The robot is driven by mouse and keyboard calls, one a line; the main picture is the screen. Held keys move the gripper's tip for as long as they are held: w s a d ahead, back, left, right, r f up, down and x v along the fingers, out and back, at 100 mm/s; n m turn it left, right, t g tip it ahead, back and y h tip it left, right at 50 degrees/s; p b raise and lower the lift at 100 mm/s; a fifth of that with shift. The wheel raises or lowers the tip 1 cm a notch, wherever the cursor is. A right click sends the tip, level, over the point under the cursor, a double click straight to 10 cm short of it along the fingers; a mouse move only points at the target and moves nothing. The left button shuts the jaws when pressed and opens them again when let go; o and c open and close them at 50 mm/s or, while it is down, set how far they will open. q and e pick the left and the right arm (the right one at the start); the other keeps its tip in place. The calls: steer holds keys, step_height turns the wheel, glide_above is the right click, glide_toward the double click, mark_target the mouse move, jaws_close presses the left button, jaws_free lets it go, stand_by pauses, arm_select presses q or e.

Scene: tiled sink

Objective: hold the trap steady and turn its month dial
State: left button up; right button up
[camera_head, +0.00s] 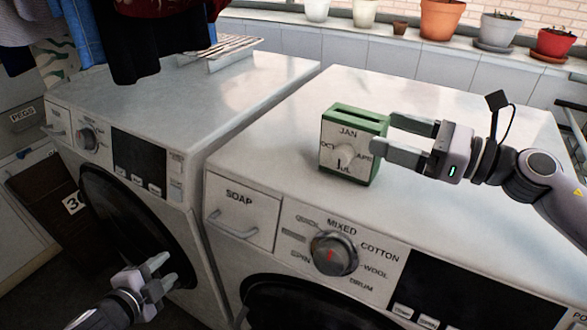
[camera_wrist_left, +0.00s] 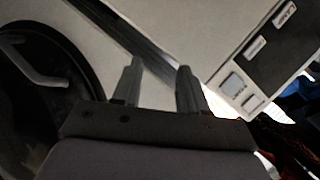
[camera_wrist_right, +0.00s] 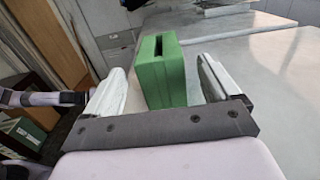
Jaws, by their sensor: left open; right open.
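The trap (camera_head: 354,145) is a small green box with a slot in its top and a white front face. It stands upright on the right-hand machine. Its month dial (camera_head: 346,157) is on the front face, with JAN above and other month labels around it. My right gripper (camera_head: 379,136) is open at the trap's right side. In the right wrist view the green box (camera_wrist_right: 163,76) sits between the open fingers (camera_wrist_right: 160,85), with gaps at both sides. My left gripper (camera_head: 164,272) is open and empty, low in front of the machines; its fingers (camera_wrist_left: 157,75) show in the left wrist view.
The right-hand machine (camera_head: 470,165) has a soap drawer (camera_head: 241,215) and a program knob (camera_head: 334,253) on its front. Another machine (camera_head: 160,100) stands at left, with a rack (camera_head: 228,50) on top. Clothes hang above it. Pots (camera_head: 441,18) line the back ledge. The top around the trap is clear.

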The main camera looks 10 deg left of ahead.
mark_target(355, 122)
arm_select(q)
steer(key=w+d+r+n+t+h, duration=0.1)
steer(key=w+d+r+n+h, duration=0.2)
steer(key=r, duration=0.4)
steer(key=w+d+r+n+t, duration=0.1)
steer(key=w+d+r+n, duration=0.2)
steer(key=r, duration=0.4)
steer(key=w+d+r+n+t+h, duration=0.1)
steer(key=w+d+r+n+h, duration=0.15)
steer(key=d+r, duration=0.35)
arm_select(e)
steer(key=shift+a, duration=0.1)
steer(key=shift+x, duration=3.55)
arm_select(q)
steer(key=s+d+r+n+g+h, duration=0.1)
steer(key=s+d+r+n, duration=0.1)
steer(key=d+r, duration=0.2)
steer(key=s+d+r+n+g+h, duration=0.1)
steer(key=s+d+r+n+g, duration=0.1)
steer(key=d, duration=0.9)
step_height(355, 122, up, 3)
steer(key=shift+s+f+n, duration=0.1)
steer(key=shift+s+n, duration=0.45)
steer(key=shift+s, duration=0.15)
steer(key=shift+h, duration=0.25)
arm_select(e)
steer(key=shift+c, duration=0.3)
